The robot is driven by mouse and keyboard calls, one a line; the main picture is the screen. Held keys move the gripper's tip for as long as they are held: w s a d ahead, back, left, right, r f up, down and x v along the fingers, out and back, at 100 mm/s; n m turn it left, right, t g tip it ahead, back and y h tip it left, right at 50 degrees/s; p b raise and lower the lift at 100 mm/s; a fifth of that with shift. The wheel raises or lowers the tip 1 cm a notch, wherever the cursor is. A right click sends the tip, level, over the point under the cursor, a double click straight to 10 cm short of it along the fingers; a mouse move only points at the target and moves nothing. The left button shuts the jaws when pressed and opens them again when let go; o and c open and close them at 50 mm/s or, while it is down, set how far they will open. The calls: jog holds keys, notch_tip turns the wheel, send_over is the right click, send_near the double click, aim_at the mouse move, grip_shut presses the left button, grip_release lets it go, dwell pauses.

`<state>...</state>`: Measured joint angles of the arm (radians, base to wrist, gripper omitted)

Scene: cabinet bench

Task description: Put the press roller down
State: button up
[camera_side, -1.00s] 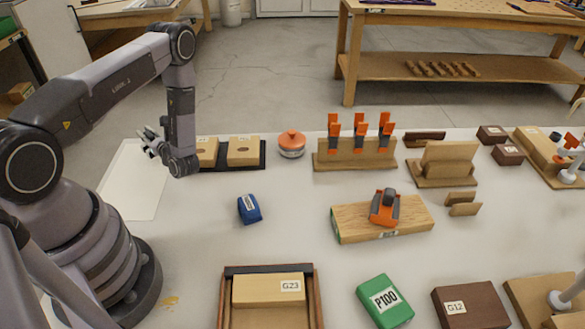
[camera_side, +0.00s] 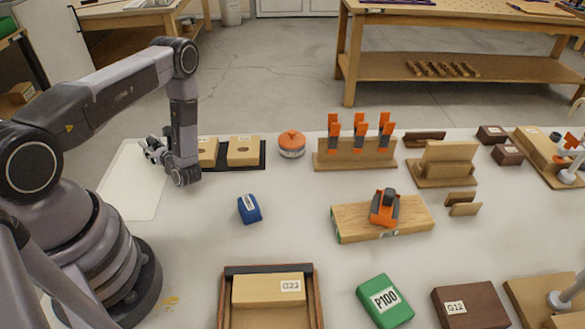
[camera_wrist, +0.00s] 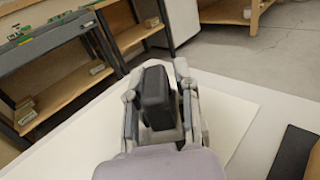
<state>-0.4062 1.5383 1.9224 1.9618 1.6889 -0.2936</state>
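My gripper (camera_side: 152,150) is low over the left end of the bench, above a white sheet (camera_side: 128,190). It points away to the left, roughly level. In the wrist view its fingers (camera_wrist: 158,105) stand on both sides of a dark, round-edged block (camera_wrist: 156,96). I take this block to be the press roller, held between the fingers. In the side view it is too small and covered to make out. I cannot tell whether it touches the sheet, which also shows in the wrist view (camera_wrist: 228,118).
A dark tray (camera_side: 262,160) with wooden blocks lies right of my wrist, beside a round orange-topped item (camera_side: 291,144). A blue block (camera_side: 249,208) and an open wooden box (camera_side: 314,300) are nearer. The sheet's near part is bare.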

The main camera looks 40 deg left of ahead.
jog(key=shift+o, duration=0.7)
jog(key=shift+r, duration=0.1)
